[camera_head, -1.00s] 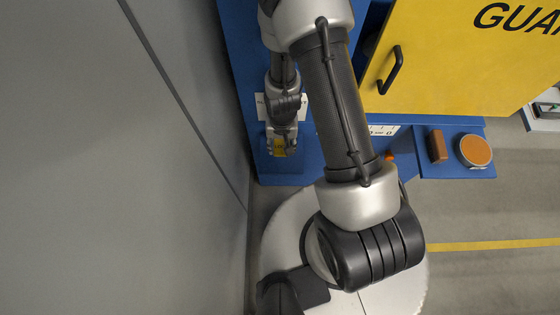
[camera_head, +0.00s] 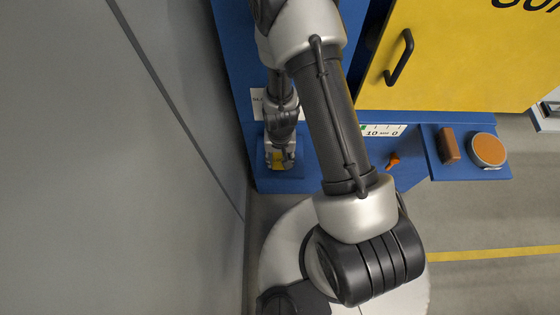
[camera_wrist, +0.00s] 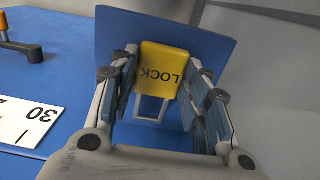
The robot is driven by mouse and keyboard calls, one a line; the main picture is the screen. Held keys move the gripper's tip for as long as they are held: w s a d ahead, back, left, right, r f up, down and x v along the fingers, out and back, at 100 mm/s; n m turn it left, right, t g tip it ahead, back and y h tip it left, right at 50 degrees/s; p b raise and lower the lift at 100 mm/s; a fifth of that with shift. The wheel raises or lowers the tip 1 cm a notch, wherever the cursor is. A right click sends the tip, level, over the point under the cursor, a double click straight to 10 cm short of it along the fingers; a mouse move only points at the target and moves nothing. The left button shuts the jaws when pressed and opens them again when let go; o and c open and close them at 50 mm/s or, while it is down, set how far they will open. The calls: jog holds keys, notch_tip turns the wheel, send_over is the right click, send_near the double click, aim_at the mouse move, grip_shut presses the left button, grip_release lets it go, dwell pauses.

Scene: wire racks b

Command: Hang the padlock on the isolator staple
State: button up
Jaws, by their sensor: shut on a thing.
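The padlock (camera_wrist: 162,68) has a yellow body marked LOCK and a pale squared shackle. In the wrist view it sits between the fingers of my gripper (camera_wrist: 160,85), which is shut on it, with the shackle towards the palm. Behind it is a flat blue surface (camera_wrist: 120,35). I cannot tell whether the padlock touches that surface. In the head view my gripper (camera_head: 279,163) and the yellow padlock (camera_head: 278,158) are small, over a blue ledge (camera_head: 285,185) at the lower left of the blue frame. I cannot make out the isolator staple in any view.
A yellow guard door (camera_head: 470,60) with a black handle (camera_head: 400,58) stands to the right. A blue shelf (camera_head: 455,172) holds a brown block (camera_head: 449,146) and a round orange-topped tin (camera_head: 487,150). An orange knob (camera_head: 393,161) sits left of it. A grey wall (camera_head: 120,180) is close on the left.

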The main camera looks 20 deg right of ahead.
jog(key=shift+f, duration=0.35)
jog(key=shift+f, duration=0.15)
jog(key=o, duration=0.6)
jog(key=shift+f, duration=0.1)
jog(key=o, duration=0.5)
jog(key=shift+c, duration=0.2)
